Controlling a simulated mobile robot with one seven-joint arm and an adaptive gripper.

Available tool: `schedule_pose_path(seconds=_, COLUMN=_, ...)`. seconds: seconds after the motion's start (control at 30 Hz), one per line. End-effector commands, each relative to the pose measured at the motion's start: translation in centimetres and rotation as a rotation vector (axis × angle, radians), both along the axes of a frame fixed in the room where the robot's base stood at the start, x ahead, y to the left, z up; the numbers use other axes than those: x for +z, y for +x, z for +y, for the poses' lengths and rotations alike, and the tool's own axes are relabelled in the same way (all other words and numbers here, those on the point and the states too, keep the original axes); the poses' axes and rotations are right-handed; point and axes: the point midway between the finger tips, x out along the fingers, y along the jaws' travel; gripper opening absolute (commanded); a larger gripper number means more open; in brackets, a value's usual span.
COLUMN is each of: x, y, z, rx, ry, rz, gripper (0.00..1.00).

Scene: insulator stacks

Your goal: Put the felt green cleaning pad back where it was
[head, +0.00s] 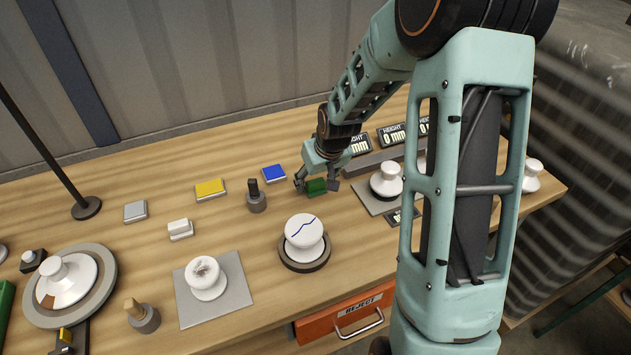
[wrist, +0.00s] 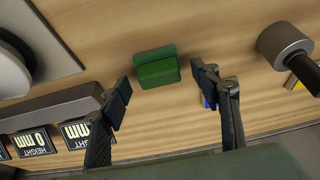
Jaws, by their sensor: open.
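The green cleaning pad (head: 316,187) lies on the wooden bench, at the right end of a row with a blue pad (head: 274,173), a yellow pad (head: 210,188) and a grey pad (head: 135,211). In the wrist view the green pad (wrist: 157,67) lies just beyond the fingertips, between their lines. My gripper (head: 317,184) is open around or just above the pad in the head view; in the wrist view its fingers (wrist: 160,80) stand apart on either side, with no clear contact. One finger partly hides the blue pad in the wrist view.
A dark-handled tool (head: 256,197) stands left of the gripper. A white insulator (head: 304,232) on a dark round base is in front. Another insulator (head: 387,179) on a grey plate and a long grey bar (head: 374,161) with height displays are close on the right.

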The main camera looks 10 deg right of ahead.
Motion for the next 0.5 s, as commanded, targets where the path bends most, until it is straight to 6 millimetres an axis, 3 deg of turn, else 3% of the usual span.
schedule_pose_path(seconds=0.3, x=5.8, y=-2.2, z=-0.6, rx=-0.003, ry=-0.002, rz=-0.006, gripper=0.57)
schedule_pose_path(seconds=0.5, x=8.5, y=-3.4, z=-0.8, rx=-0.001, ry=-0.002, rz=-0.003, gripper=0.57)
